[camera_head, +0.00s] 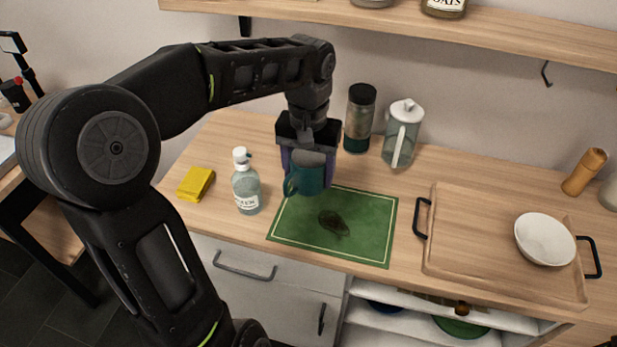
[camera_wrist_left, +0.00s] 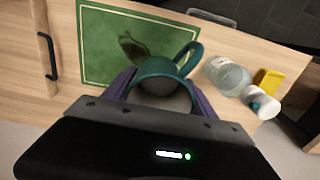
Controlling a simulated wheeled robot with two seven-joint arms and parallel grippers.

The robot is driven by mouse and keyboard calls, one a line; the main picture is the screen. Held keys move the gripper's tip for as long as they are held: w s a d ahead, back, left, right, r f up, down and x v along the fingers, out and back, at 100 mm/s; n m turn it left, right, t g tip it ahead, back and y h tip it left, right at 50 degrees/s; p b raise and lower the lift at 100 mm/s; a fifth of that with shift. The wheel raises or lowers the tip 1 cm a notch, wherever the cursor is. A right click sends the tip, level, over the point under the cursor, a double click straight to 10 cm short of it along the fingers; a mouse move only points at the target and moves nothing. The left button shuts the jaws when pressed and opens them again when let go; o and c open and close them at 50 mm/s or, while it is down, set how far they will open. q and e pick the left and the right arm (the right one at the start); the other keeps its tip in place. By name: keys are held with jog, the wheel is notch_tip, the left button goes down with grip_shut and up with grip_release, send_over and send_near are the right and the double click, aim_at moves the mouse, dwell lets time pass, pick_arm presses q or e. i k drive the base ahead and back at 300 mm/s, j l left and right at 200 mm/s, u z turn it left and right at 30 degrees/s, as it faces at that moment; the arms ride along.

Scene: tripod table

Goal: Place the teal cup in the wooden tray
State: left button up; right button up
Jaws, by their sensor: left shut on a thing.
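The teal cup (camera_head: 305,181) is held by my left gripper (camera_head: 306,160) above the back left part of the green mat. The gripper's purple fingers are shut on it. In the left wrist view the cup (camera_wrist_left: 164,82) sits between the two fingers (camera_wrist_left: 160,98), with its handle toward the upper right. The wooden tray (camera_head: 465,225) lies on the counter at the right, with black handles at its ends. A white bowl (camera_head: 545,239) stands in the tray's right part; its left part is bare. My right gripper does not show in either view.
A green mat (camera_head: 368,232) with a dark leaf-like print lies left of the tray. A soap bottle (camera_head: 246,186) and yellow sponge (camera_head: 196,184) stand left. A dark-lidded jar (camera_head: 359,121) and glass pitcher (camera_head: 402,135) stand behind. A shelf (camera_head: 480,37) hangs above.

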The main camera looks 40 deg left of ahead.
aim_at(464, 242)
jog(key=i+l+u, duration=0.2)
jog(key=l, duration=0.7)
jog(key=i+l+u, duration=0.2)
jog(key=l, duration=0.65)
jog(key=l+u, duration=0.2)
jog(key=l, duration=0.7)
